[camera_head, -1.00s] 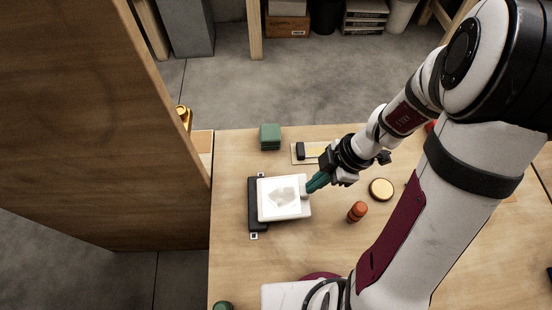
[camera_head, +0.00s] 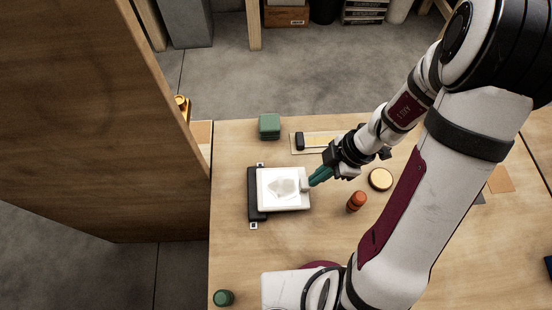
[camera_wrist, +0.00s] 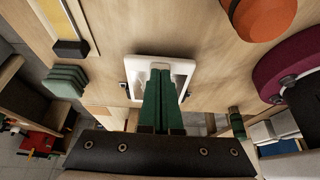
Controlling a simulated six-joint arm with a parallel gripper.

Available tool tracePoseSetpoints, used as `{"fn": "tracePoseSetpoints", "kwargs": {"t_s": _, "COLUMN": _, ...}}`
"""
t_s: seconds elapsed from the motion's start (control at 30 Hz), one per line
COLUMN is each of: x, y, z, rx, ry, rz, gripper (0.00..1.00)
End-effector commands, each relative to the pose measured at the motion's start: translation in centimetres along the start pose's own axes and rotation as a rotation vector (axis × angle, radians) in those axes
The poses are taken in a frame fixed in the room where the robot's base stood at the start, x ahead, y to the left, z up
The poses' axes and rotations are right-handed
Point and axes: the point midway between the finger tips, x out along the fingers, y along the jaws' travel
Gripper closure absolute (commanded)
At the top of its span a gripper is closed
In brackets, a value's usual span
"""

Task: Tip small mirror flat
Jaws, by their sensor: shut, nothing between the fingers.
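The small mirror is a white-framed square (camera_head: 292,205) on the table, face up toward the head camera, with a pale reflection in its middle. A black bar-like base (camera_head: 256,205) runs along its left side. I cannot tell whether the mirror lies fully flat or is slightly tilted. My gripper (camera_head: 312,181) has green fingers, shut and empty, with their tips at the mirror's right edge; contact is unclear. In the wrist view the shut fingers (camera_wrist: 160,74) lie over the white frame (camera_wrist: 181,66) and hide much of the mirror.
A green block stack (camera_head: 269,126) stands behind the mirror. A board with a yellow strip (camera_head: 318,139) lies behind my gripper. An orange cylinder (camera_head: 356,202) and a round cream-topped disc (camera_head: 380,179) are to the right. A tall wooden panel (camera_head: 100,120) borders the left.

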Motion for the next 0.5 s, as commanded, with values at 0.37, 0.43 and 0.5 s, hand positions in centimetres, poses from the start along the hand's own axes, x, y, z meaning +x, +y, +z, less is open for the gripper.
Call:
{"fn": "tracePoseSetpoints", "kwargs": {"t_s": 0.37, "x": -1.4, "y": 0.0, "z": -0.3, "rx": -0.009, "ry": -0.010, "rz": 0.001, "gripper": 1.00}}
{"fn": "tracePoseSetpoints", "kwargs": {"t_s": 0.43, "x": -2.9, "y": 0.1, "z": -1.0, "rx": -0.008, "ry": -0.007, "rz": 0.004, "gripper": 1.00}}
{"fn": "tracePoseSetpoints", "kwargs": {"t_s": 0.5, "x": -4.4, "y": 0.1, "z": -0.7, "rx": 0.002, "ry": -0.004, "rz": 0.005, "gripper": 1.00}}
